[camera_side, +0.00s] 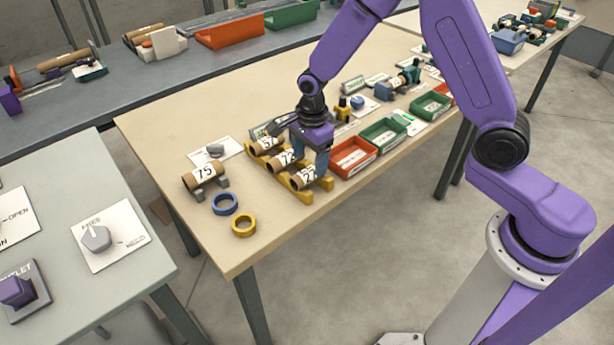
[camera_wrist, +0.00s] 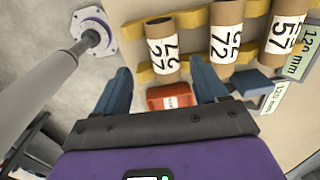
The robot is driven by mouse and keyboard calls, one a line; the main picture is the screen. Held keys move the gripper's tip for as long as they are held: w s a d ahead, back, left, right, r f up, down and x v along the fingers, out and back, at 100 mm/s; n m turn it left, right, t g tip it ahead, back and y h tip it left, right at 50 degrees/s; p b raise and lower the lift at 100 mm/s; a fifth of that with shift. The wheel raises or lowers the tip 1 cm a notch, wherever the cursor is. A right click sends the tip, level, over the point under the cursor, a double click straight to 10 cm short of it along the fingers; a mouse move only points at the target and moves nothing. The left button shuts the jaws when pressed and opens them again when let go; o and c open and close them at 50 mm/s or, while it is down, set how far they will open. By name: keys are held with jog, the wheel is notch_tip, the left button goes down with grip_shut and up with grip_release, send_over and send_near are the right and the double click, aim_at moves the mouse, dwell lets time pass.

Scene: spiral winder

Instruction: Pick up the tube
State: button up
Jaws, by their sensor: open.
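A brown cardboard tube marked 27 (camera_side: 302,180) lies at the near end of a yellow rack (camera_side: 324,184). Beside it on the rack lie a tube marked 72 (camera_side: 283,160) and a tube marked 57 (camera_side: 264,146). A tube marked 75 (camera_side: 204,175) lies apart on a grey cradle. My gripper (camera_side: 309,158) points down close to tube 27. Its blue fingers are apart and nothing is held. In the wrist view, tube 27 (camera_wrist: 163,48) appears ahead of and between the spread fingertips (camera_wrist: 160,68). Whether they touch it cannot be told.
A red bin (camera_side: 353,157) stands right of the rack, with green bins (camera_side: 384,134) beyond. A blue ring (camera_side: 225,204) and a yellow ring (camera_side: 244,225) lie near the table's front corner. The table (camera_side: 166,128) is clear at the back left.

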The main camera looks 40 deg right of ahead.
aim_at(307, 171)
jog(key=shift+w+f, duration=0.25)
jog(key=shift+f, duration=1.25)
jog(key=shift+w+f, duration=0.2)
jog(key=shift+f, duration=1.3)
jog(key=c, duration=1.1)
